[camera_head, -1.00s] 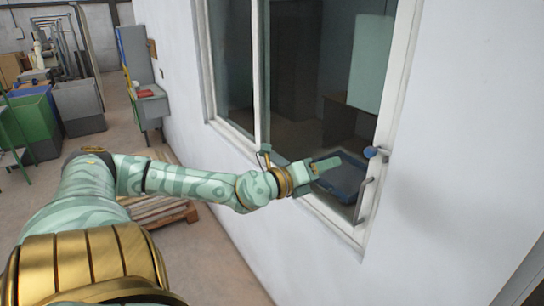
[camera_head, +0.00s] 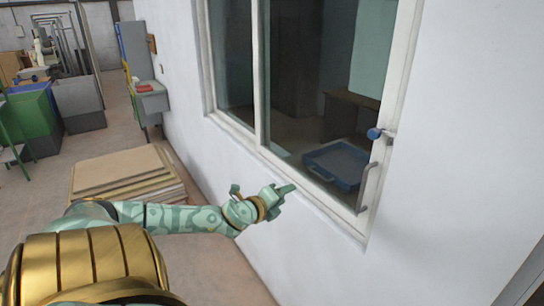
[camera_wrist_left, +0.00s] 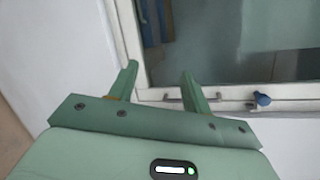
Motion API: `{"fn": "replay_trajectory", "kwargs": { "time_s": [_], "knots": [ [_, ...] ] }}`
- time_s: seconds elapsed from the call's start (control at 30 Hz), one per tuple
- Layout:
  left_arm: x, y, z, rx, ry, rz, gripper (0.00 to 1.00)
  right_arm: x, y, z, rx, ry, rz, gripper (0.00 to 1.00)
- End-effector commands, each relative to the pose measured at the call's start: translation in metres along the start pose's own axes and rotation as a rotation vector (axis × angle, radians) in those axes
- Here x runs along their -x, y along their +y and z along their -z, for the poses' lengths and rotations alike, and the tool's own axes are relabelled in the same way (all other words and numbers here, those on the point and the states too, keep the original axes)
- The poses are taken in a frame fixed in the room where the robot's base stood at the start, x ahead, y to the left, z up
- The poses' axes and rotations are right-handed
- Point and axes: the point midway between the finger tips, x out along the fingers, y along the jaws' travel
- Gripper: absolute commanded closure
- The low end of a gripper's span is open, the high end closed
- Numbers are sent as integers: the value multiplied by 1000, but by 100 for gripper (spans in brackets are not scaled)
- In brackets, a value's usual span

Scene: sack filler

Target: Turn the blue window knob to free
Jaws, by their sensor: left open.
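The blue window knob (camera_head: 375,134) sits on the white right-hand frame of the window, above a grey pull handle (camera_head: 369,187). The knob also shows in the left wrist view (camera_wrist_left: 262,99), right of my fingers. How the knob is turned is too small to tell. My left gripper (camera_head: 287,190) is open and empty, in front of the wall under the window's lower edge. It is left of and below the knob, clearly apart from it. Its two spread fingers show in the left wrist view (camera_wrist_left: 160,72). My right gripper is out of view.
The window (camera_head: 305,90) looks closed; a blue tray (camera_head: 338,163) and a dark desk show behind its glass. A low stack of boards (camera_head: 125,170) lies on the floor at left. A grey cabinet (camera_head: 150,100) stands along the wall. The wall right of the window is bare.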

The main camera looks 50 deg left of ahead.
Motion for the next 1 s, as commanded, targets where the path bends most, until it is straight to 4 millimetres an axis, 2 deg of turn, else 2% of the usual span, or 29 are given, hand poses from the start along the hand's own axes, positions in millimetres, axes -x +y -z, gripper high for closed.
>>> {"fn": "replay_trajectory", "kwargs": {
  "time_s": [0.03,0.2,0.4,0.57,1.0],
  "knots": [
    [-1,14,2,19,-6,-19,51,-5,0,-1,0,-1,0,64],
    [-2,50,5,76,-25,-73,51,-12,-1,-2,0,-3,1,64],
    [-2,76,8,120,-38,-114,51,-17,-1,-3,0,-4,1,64],
    [-1,83,9,131,-41,-125,51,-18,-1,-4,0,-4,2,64],
    [-1,85,10,131,-41,-128,52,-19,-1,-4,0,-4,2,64]
  ]
}}
